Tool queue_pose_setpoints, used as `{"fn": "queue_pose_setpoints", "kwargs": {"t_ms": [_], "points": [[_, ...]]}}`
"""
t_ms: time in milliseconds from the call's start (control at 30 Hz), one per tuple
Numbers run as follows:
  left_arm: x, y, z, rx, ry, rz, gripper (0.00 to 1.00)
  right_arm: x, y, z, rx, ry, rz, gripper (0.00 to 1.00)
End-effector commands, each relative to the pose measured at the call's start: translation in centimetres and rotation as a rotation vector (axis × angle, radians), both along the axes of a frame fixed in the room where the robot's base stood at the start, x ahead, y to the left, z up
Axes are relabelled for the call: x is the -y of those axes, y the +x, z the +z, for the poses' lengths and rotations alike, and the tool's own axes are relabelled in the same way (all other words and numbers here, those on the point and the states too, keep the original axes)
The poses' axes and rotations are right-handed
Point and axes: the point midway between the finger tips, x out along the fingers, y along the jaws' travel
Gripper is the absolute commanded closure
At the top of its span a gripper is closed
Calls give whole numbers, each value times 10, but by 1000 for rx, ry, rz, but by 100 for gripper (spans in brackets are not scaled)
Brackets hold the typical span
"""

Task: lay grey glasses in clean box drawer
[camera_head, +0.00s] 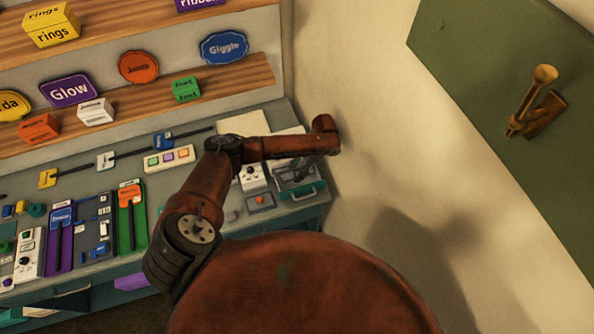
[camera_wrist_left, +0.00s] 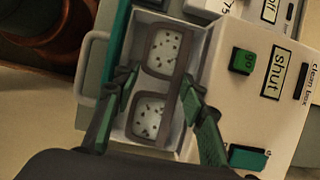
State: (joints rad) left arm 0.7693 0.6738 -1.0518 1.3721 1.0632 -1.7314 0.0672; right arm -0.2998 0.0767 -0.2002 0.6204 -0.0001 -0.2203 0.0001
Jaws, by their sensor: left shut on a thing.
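The grey glasses (camera_wrist_left: 158,76) show in the left wrist view, with dark specks on both pale lenses. My left gripper (camera_wrist_left: 158,92) is shut on them, one finger on each side of the frame. The glasses are over or inside an open pale drawer (camera_wrist_left: 146,16); I cannot tell whether they touch its floor. In the head view my left gripper (camera_head: 296,172) is small and dark at the bench's right end, and the glasses cannot be made out there. My right gripper is not in view.
A white device with a dial (camera_head: 252,178) stands left of the gripper. A panel with a red button (camera_head: 261,201) lies in front of it. A pale wall (camera_head: 365,120) closes off the right side. Shelves with signs and small boxes are behind the bench.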

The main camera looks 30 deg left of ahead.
Motion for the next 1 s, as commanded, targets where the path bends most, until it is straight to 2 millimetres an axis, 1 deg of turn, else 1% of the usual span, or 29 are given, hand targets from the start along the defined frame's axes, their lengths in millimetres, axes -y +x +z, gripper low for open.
{"fn": "queue_pose_setpoints", "kwargs": {"t_ms": [167, 633, 1000], "points": [[0, 0, -2, 0, 0, 0, 84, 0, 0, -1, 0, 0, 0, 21], [0, 0, -18, 1, -1, 0, 84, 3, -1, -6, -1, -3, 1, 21], [0, 0, -18, 0, 0, 0, 84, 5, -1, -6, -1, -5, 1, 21]]}}
